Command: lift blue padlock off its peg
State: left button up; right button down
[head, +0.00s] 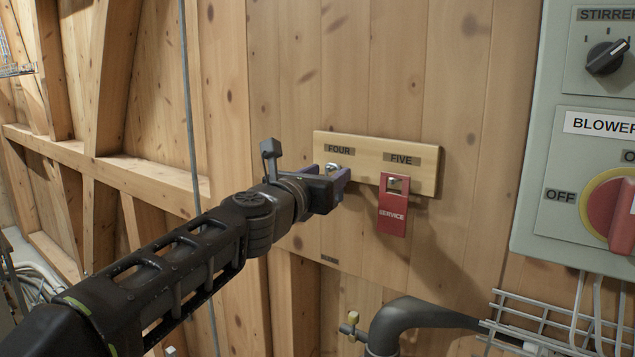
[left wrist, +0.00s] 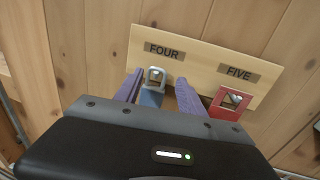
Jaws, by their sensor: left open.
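The blue padlock (left wrist: 151,96) hangs by its grey shackle under the label FOUR on a wooden peg board (head: 360,150). In the head view its body is hidden behind my left gripper (head: 327,174), and only shiny metal shows near the peg. In the left wrist view my left gripper (left wrist: 159,78) is open, with one purple finger on each side of the padlock. My right gripper is not in view.
A red SERVICE tag (head: 393,213) hangs under FIVE, just right of my left gripper. A grey-green control panel (head: 530,235) with a BLOWER switch is at the far right. Below are a dark pipe (head: 420,315) and a wire cable tray (head: 530,325).

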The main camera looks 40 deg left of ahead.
pick_arm(q)
jog(key=shift+x, duration=1.25)
grip_shut()
